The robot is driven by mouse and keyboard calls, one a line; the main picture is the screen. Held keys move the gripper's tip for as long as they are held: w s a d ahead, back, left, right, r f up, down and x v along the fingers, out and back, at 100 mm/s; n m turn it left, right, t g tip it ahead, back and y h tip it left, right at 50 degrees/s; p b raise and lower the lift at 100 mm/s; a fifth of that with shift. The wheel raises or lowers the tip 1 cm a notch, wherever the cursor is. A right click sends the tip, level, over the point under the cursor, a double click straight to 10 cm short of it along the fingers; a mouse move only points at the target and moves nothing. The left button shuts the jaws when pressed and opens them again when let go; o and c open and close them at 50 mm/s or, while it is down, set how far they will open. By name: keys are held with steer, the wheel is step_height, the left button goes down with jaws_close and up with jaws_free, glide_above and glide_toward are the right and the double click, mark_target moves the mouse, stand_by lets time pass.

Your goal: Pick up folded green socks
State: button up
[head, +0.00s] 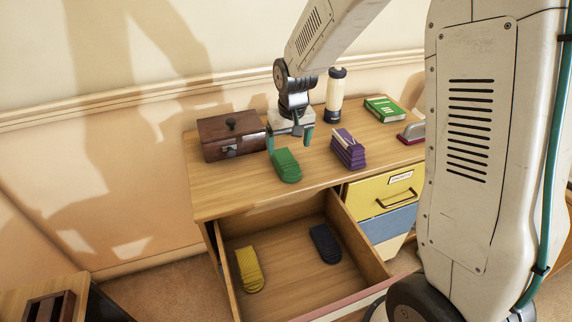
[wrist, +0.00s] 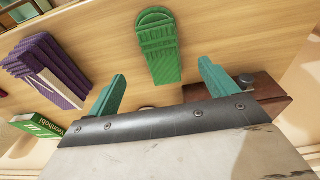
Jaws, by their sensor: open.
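The folded green socks (head: 286,166) lie on the wooden dresser top, near its front edge. They also show in the wrist view (wrist: 158,46), ahead of my fingers and roughly centred between them. My gripper (head: 290,142) is open and empty, above the dresser just behind the green socks. Its two teal fingertips (wrist: 160,88) are spread apart on either side in the wrist view. I see no contact between the fingers and the socks.
A dark wooden box (head: 230,138) stands left of the gripper. Folded purple socks (head: 348,152), a cream bottle (head: 335,98) and a green book (head: 384,108) are to the right. Below, an open drawer (head: 300,278) holds yellow socks (head: 249,270) and dark socks (head: 325,243).

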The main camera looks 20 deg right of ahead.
mark_target(286, 160)
steer(key=f, duration=0.2)
steer(key=w+f, duration=0.1)
steer(key=f, duration=0.4)
steer(key=shift+w+a, duration=0.1)
steer(key=shift+w, duration=0.15)
steer(key=c, duration=1.1)
